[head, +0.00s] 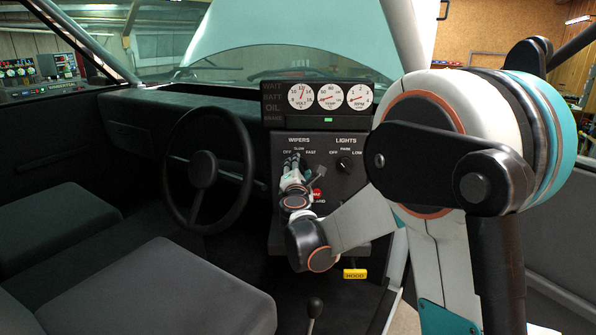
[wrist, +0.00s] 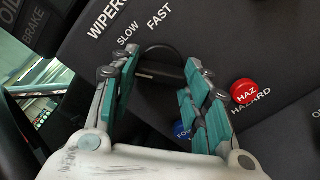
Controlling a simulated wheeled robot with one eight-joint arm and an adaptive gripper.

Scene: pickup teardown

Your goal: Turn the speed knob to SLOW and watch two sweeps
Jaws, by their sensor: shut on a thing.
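The black wiper speed knob (wrist: 162,68) sits under the printed words WIPERS, SLOW and FAST on the dark dash panel (wrist: 205,42). The windshield (head: 240,62) is in the head view, but I cannot make out a wiper sweep.
A red HAZ button (wrist: 245,92) and a partly hidden blue button (wrist: 182,130) lie close to my fingers. The lights knob (head: 344,164) is to the right. The steering wheel (head: 242,140) stands left, and a yellow HOOD handle (head: 355,273) hangs below.

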